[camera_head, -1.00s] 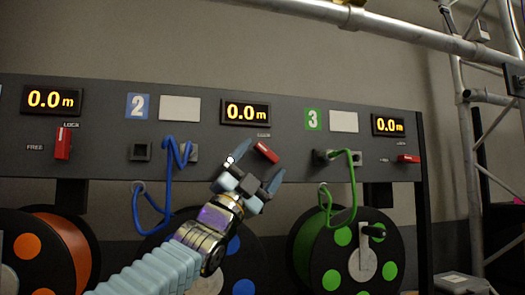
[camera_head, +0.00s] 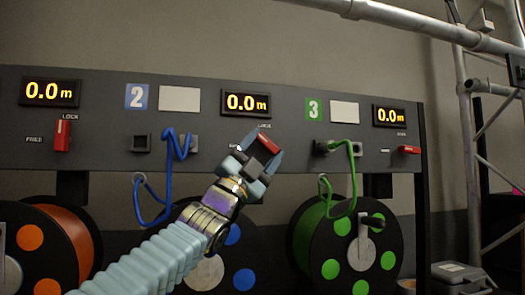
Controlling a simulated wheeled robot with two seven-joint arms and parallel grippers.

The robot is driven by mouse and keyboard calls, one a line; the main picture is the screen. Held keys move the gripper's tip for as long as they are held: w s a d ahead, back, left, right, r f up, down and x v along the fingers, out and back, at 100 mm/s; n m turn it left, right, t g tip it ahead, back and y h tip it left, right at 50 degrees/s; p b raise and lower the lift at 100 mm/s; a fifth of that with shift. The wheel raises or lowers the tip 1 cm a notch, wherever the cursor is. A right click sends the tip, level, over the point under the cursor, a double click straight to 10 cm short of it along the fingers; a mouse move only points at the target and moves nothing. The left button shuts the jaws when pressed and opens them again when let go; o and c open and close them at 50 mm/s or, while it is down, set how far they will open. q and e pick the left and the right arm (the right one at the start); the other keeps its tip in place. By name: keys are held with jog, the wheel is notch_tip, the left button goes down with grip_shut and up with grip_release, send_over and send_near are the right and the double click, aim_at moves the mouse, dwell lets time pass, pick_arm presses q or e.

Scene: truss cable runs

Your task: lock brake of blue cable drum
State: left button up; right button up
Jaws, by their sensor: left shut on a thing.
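The blue cable drum (camera_head: 232,234) hangs below the panel, marked by blue discs and partly hidden by my left arm. Its red brake lever (camera_head: 268,143) is on the panel below the display, tilted between upright and level. My right gripper is not in view.
The orange drum's red lever (camera_head: 62,135) stands upright under LOCK. The green drum's red lever (camera_head: 409,150) lies level. A blue cable (camera_head: 146,208) loops left of my arm and a green cable (camera_head: 350,180) hangs to the right. A metal truss (camera_head: 470,140) stands at far right.

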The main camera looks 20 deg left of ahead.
pick_arm(q)
jog(key=shift+s+r+m+g+h, duration=0.15)
jog(key=shift+m+g+h, duration=0.1)
jog(key=shift+m+g, duration=0.6)
jog(key=shift+r+m+g+h, duration=0.15)
jog(key=shift+m+g+h, duration=0.1)
jog(key=shift+m+g, duration=0.6)
jog(key=shift+a+g, duration=0.1)
jog(key=shift+g, duration=0.3)
jog(key=o, duration=1.1)
jog(key=shift+c, duration=0.2)
